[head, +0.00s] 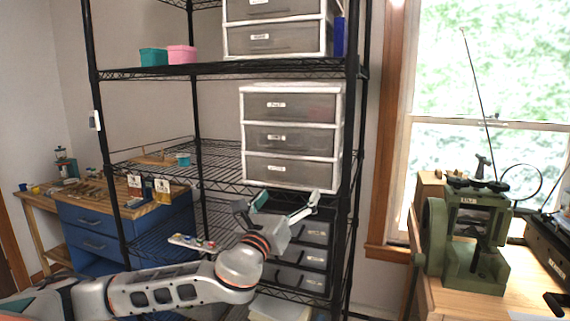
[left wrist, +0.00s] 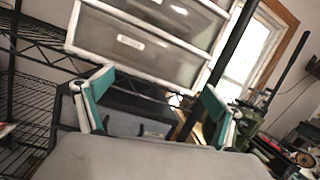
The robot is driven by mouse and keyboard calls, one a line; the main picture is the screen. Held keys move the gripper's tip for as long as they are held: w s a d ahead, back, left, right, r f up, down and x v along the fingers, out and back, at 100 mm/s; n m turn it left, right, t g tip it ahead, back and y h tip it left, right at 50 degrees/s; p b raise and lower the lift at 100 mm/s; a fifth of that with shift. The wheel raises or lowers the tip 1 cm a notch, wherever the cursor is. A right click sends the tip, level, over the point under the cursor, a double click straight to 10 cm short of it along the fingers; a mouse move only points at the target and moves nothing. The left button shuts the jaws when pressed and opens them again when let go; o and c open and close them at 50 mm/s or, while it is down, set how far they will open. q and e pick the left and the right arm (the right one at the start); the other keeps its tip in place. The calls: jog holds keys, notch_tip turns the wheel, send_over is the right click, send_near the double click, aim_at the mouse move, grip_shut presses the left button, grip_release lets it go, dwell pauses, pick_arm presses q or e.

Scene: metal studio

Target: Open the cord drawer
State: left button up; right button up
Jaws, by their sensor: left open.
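A white-framed unit with three grey drawers stands on the middle shelf: top drawer (head: 310,105), middle drawer (head: 310,139), bottom drawer (head: 312,172). All three look shut. Each has a small white label, too small to read, so I cannot tell which is the cord drawer. My left gripper (head: 287,203) is open and empty, just below this unit's bottom edge and in front of a darker drawer unit (head: 315,257) on the shelf below, which it partly hides. In the left wrist view the white-framed unit (left wrist: 150,43) is above and beyond my open fingers. My right gripper is not in view.
The black wire rack's right post (head: 351,150) stands close to the drawers. Another drawer unit (head: 275,40) is on the shelf above. A green machine (head: 470,245) stands on a wooden bench at the right. A blue cabinet (head: 95,235) is at the left.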

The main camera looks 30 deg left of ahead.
pick_arm(q)
jog(key=m+t+y, duration=0.1)
jog(key=t, duration=0.1)
send_near(283, 151)
jog(key=x, duration=0.3)
jog(key=shift+y, duration=0.4)
jog(key=p+x, duration=0.1)
jog(key=x, duration=0.6)
jog(key=shift+w+d+f, duration=0.1)
jog(key=shift+w, duration=0.25)
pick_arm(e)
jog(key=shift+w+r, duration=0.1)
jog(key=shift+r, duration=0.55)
pick_arm(q)
jog(key=shift+s, duration=0.2)
jog(key=c, duration=1.6)
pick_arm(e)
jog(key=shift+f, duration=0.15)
